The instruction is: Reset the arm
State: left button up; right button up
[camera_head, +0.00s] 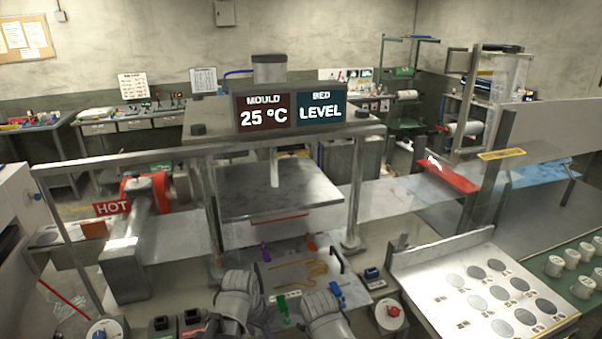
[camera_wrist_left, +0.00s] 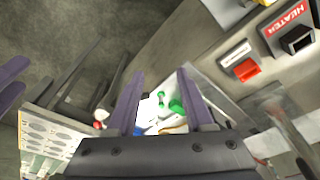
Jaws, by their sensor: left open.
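My left arm's grey wrist (camera_head: 240,298) is low in the middle of the head view, at the near edge of the press bed; its fingers are hidden there. In the left wrist view my left gripper (camera_wrist_left: 160,82) is open, its two purple fingers apart with nothing between them. Beyond them are green pieces (camera_wrist_left: 176,105) on a white surface. My right arm's grey wrist (camera_head: 322,312) is just to the right of the left one. Its fingers are hidden in the head view; two purple bars at the left edge of the wrist view may be them.
The press bed (camera_head: 335,262) carries a tan cord (camera_head: 300,272) and purple, orange, green and blue pieces. The press plate (camera_head: 280,190) hangs above, between posts. A panel with round discs (camera_head: 495,290) stands at right. A red HOT sign (camera_head: 112,208) is at left.

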pick_arm(q)
jog(key=s+a+n+g+y, duration=0.1)
jog(key=s+a+n, duration=0.3)
jog(key=a+n, duration=0.15)
jog(key=s+d+f+m+b, duration=0.1)
jog(key=s+d+m, duration=0.1)
jog(key=d, duration=0.3)
jog(key=s+d+f+m+g+y+b, duration=0.1)
jog(key=s+d+f+m, duration=0.1)
jog(key=d, duration=0.3)
jog(key=shift+s+d+b, duration=0.15)
jog(key=shift+s+b, duration=0.25)
jog(key=shift+s, duration=0.5)
dwell(1.1)
